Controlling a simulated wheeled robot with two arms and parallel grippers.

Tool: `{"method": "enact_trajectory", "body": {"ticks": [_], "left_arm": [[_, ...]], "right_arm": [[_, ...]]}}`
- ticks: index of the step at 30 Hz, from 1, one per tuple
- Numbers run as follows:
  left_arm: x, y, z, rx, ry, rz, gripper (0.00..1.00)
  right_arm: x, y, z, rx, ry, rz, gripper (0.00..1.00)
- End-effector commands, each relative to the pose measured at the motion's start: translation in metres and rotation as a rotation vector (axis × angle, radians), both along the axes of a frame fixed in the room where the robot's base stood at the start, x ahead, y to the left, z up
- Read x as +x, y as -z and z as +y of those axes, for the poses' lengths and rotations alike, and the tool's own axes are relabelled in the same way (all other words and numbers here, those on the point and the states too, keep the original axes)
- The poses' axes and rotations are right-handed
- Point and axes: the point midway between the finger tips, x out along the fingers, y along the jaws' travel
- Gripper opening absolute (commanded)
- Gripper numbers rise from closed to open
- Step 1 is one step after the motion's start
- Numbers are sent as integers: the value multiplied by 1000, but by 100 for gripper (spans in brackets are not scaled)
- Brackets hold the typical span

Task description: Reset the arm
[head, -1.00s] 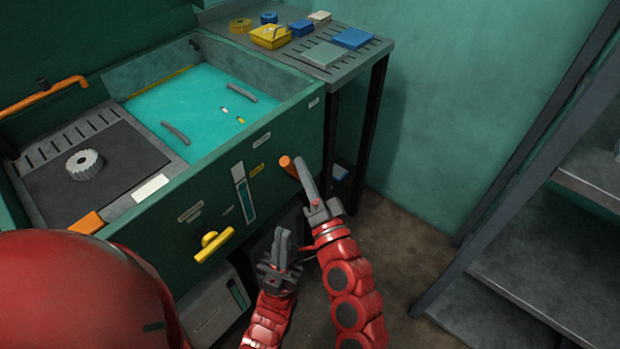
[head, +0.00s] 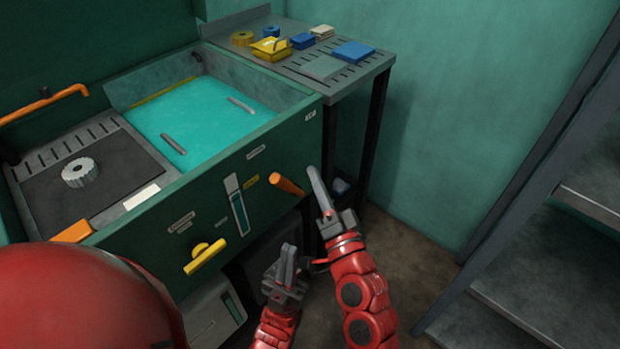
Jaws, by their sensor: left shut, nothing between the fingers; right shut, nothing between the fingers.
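My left gripper (head: 289,262) is the lower one, in front of the dark opening under the green machine. It is shut and empty, with its fingers pointing up. My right gripper (head: 314,188) is shut and empty, higher and a little to the right. Its fingers point up and left, just right of the orange handle (head: 287,185) on the machine's front panel. I cannot tell whether they touch the handle. Both red arms come in from the bottom edge.
The green machine (head: 268,146) has a basin of teal liquid (head: 207,120), a yellow handle (head: 204,256) and a grey gear (head: 79,172) on its left plate. A side table (head: 372,69) holds a yellow tray (head: 271,49) and blue blocks. Shelving (head: 520,300) stands right. Floor between is clear.

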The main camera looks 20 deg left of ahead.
Motion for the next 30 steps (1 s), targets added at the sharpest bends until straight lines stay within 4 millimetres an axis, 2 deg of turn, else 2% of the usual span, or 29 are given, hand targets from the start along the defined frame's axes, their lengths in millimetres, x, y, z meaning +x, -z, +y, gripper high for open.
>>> {"method": "enact_trajectory", "body": {"ticks": [9,15,21,23,26,29,30], "left_arm": [[0,4,0,0,0,0,0],[0,6,0,0,0,0,0],[0,6,0,0,0,0,0],[0,6,0,0,0,0,0],[0,6,0,0,0,0,0],[0,6,0,0,0,0,0],[0,6,0,0,0,1,0]], "right_arm": [[-42,17,-38,-2,-1,0,0],[-54,21,-50,0,-1,1,0],[-56,21,-52,0,-2,0,0],[-55,21,-53,1,4,-1,0],[-42,25,-67,-1,72,-18,0],[-12,34,-107,-9,250,-67,0],[0,37,-132,-17,350,-105,0]]}}
